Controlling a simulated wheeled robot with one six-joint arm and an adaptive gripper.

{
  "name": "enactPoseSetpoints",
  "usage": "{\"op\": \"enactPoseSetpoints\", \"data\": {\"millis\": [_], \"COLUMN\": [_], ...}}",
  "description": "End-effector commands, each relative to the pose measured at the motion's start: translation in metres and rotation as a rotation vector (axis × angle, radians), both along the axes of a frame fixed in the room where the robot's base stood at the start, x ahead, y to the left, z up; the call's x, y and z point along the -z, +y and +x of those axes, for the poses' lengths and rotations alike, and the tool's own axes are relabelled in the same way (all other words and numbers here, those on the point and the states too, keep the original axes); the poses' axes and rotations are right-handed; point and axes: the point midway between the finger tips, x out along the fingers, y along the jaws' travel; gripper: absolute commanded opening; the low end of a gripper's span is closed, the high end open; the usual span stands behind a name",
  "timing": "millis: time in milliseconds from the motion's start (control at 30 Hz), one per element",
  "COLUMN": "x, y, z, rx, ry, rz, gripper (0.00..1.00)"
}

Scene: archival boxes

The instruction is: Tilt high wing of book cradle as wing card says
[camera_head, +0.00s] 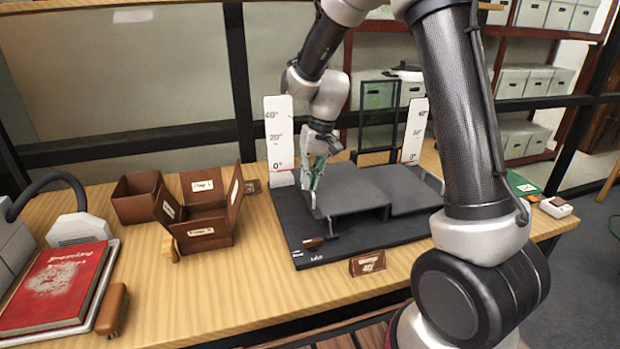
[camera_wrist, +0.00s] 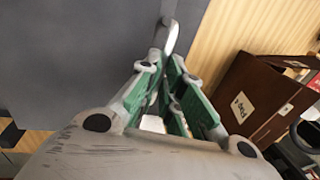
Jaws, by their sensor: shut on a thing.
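The book cradle has a dark base (camera_head: 300,235) and two grey wings. The left wing (camera_head: 350,190) stands higher than the right wing (camera_head: 405,188) and looks nearly flat. My gripper (camera_head: 314,182) is at the left wing's outer edge, with green-padded fingers pointing down. In the wrist view my gripper (camera_wrist: 165,80) is shut on a light grey handle (camera_wrist: 170,38) beside the wing's dark surface (camera_wrist: 80,60). A white scale (camera_head: 279,140) marked 0°, 20° and 40° stands behind the left side. The brown wing card (camera_head: 367,263) at the front reads about 40°.
A second scale (camera_head: 413,130) stands behind the right wing. Brown card boxes (camera_head: 205,215) stand left of the cradle, close to my gripper in the wrist view. A red book (camera_head: 55,285) lies on a tray at far left.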

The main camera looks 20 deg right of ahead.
Motion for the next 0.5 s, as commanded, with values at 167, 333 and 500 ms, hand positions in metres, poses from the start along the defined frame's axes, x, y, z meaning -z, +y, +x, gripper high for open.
{"op": "enactPoseSetpoints", "data": {"millis": [167,333,500], "x": [-0.001,-0.01,-0.029], "y": [-0.001,-0.004,-0.013], "z": [0.0,0.001,0.002], "rx": [0.0,0.004,0.007], "ry": [-0.001,-0.002,-0.004], "rz": [0.005,0.044,0.137], "gripper": [0.0,0.0,0.0]}}
